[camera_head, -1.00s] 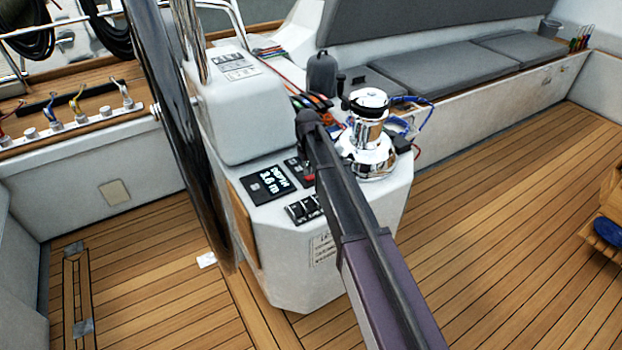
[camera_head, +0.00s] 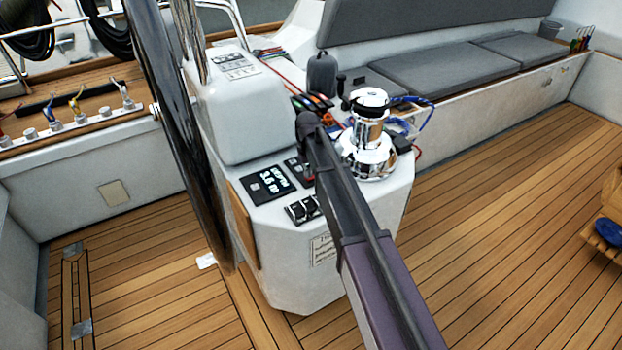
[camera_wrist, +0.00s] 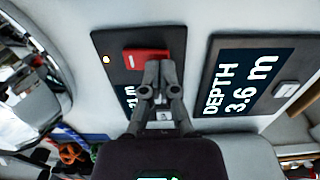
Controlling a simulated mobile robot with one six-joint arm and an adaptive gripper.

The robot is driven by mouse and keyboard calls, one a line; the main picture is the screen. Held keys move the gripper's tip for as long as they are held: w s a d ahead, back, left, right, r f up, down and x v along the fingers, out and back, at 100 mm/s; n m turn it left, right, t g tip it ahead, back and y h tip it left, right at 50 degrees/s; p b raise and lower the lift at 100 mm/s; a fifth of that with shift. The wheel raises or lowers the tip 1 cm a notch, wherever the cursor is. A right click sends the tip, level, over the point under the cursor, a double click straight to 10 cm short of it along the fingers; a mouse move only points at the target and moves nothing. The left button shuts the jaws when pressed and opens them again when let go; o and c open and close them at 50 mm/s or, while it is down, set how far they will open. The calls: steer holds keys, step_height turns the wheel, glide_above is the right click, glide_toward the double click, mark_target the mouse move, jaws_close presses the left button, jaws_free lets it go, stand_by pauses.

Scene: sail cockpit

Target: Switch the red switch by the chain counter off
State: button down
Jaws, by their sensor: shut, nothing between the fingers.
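The red switch (camera_wrist: 147,61) is a wide red rocker with a small white mark, set in the dark chain counter panel (camera_wrist: 112,42) in the wrist view. Part of the counter's white digits shows beside my fingers, which hide the rest. My gripper (camera_wrist: 161,68) is shut and empty, its fingertips over the edge of the red switch; whether they touch it I cannot tell. In the head view my arm hides the gripper and most of the switch; part of the counter panel (camera_head: 295,168) shows left of the arm.
A depth display (camera_wrist: 250,82) reading 3.6 m sits beside the counter. The chrome winch (camera_head: 369,140) stands close to the right of my arm. Black rocker switches (camera_head: 302,209) lie on the console's front. A dark wheel rim (camera_head: 180,130) rises at left.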

steer(key=shift+f+b, duration=0.4)
stand_by(0.3)
steer(key=shift+r, duration=0.15)
steer(key=shift+r+p, duration=3.4)
steer(key=shift+p, duration=0.15)
steer(key=s+d+r+m+p, duration=0.3)
steer(key=s+d+r+p, duration=0.1)
steer(key=s+d, duration=0.7)
steer(key=s+d+r+m+p, duration=0.3)
steer(key=s+d, duration=0.8)
steer(key=s, duration=0.4)
steer(key=shift+d+r+m+p, duration=0.4)
steer(key=shift+r+p, duration=0.35)
